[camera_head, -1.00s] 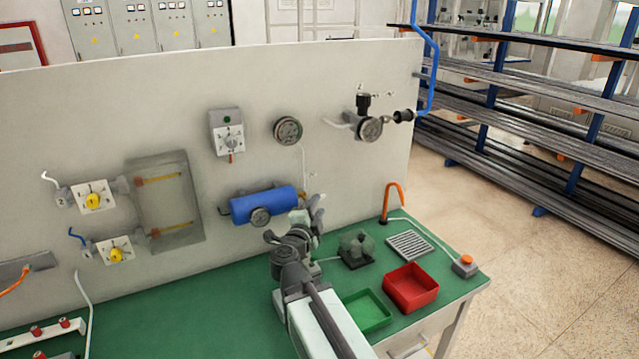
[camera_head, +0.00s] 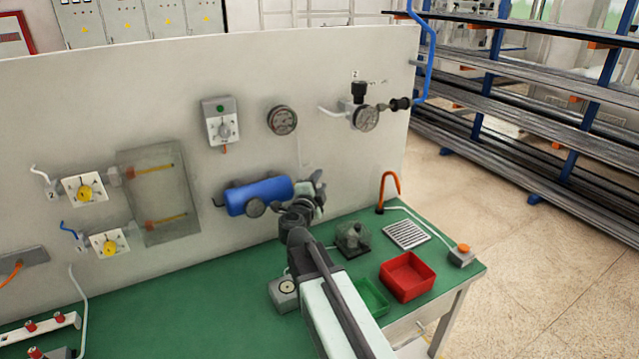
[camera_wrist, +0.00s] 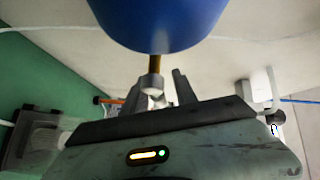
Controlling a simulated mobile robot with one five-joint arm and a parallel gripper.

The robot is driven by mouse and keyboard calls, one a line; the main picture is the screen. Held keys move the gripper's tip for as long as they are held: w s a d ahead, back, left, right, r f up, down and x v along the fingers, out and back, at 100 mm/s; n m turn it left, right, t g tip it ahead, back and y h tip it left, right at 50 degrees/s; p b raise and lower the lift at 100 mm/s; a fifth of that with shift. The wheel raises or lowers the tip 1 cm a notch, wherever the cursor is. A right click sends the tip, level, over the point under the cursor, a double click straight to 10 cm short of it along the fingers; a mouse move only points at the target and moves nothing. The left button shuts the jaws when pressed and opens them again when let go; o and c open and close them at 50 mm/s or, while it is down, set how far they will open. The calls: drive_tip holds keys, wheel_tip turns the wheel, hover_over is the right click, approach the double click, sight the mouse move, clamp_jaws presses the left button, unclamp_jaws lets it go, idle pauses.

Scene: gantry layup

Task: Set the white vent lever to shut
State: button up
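The blue cylinder tank (camera_head: 258,194) is mounted on the grey panel, and its end fills the top of the wrist view (camera_wrist: 157,18). A brass stem (camera_wrist: 155,66) comes out of that end and leads to a small grey fitting (camera_wrist: 151,84). A small white piece (camera_wrist: 158,101), possibly the vent lever, shows just below the fitting. My gripper (camera_head: 314,190) is at the right end of the tank. In the wrist view its fingers (camera_wrist: 158,92) stand apart on either side of the fitting. Contact with the lever cannot be made out. In the head view my gripper hides the lever.
On the green bench stand a red bin (camera_head: 408,278), a green tray (camera_head: 370,297), a clear-domed device (camera_head: 353,238), a grille plate (camera_head: 406,235) and an orange hook (camera_head: 388,188). Gauges (camera_head: 282,121) and a switch box (camera_head: 220,124) sit on the panel above.

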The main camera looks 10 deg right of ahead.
clamp_jaws()
drive_tip(key=shift+b, duration=0.4)
drive_tip(key=a+r+n+t+y+b, duration=0.2)
drive_tip(key=n+t+y+b, duration=0.3)
drive_tip(key=n, duration=0.5)
drive_tip(key=s+a+r+n+t+y+b, duration=0.1)
drive_tip(key=a+r+n+t+y+b, duration=0.2)
drive_tip(key=n, duration=0.8)
drive_tip(key=shift+s+a+r+n+t+y+b, duration=0.35)
drive_tip(key=shift+t+y+b, duration=0.75)
drive_tip(key=shift+t, duration=0.4)
unclamp_jaws()
